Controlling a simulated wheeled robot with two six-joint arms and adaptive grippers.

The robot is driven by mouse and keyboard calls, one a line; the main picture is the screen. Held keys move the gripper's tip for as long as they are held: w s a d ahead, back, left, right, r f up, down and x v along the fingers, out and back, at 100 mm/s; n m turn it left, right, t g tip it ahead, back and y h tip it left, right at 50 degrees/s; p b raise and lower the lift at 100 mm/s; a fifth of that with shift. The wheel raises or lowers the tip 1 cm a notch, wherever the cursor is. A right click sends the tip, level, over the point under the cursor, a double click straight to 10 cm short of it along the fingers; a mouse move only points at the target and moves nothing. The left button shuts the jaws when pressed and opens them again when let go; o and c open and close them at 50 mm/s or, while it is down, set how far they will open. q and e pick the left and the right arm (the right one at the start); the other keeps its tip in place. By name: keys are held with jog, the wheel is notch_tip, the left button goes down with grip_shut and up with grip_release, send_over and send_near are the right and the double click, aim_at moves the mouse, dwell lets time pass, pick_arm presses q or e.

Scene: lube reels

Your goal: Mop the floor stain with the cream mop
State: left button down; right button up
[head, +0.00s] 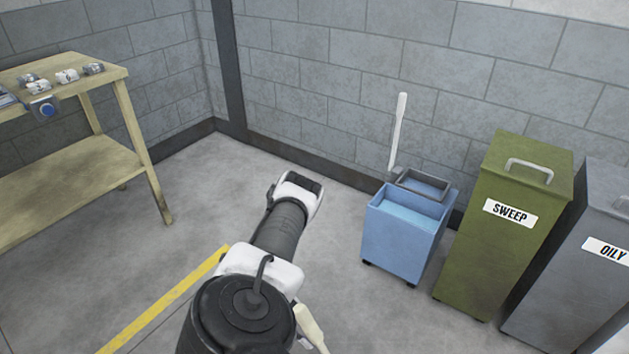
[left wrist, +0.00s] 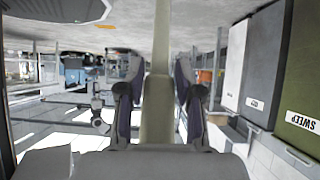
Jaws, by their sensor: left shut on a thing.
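My left gripper (left wrist: 160,98) shows in the left wrist view, its two dark fingers closed on either side of a cream pole, the mop handle (left wrist: 158,70). The handle runs up and down the middle of that picture. In the head view a short piece of a cream handle (head: 311,326) shows at the bottom, beside my left arm. My arm hides most of the gripper there. The mop's head is not visible in either view. I cannot make out the floor stain. My right gripper is not in view.
A blue mop bucket (head: 405,245) with a white upright handle stands by the wall. Right of it are a green SWEEP bin (head: 500,250) and a grey OILY bin (head: 575,280). A wooden bench (head: 70,180) stands left. The floor (head: 345,260) between is open, with a yellow line (head: 165,300).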

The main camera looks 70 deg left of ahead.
pick_arm(q)
jog(key=s+d+r+p, duration=0.3)
jog(key=s+r+p, duration=0.1)
jog(key=s+r, duration=0.1)
jog(key=shift+s+d, duration=0.2)
jog(key=shift+s, duration=0.05)
jog(key=shift+w, duration=0.1)
dwell(0.6)
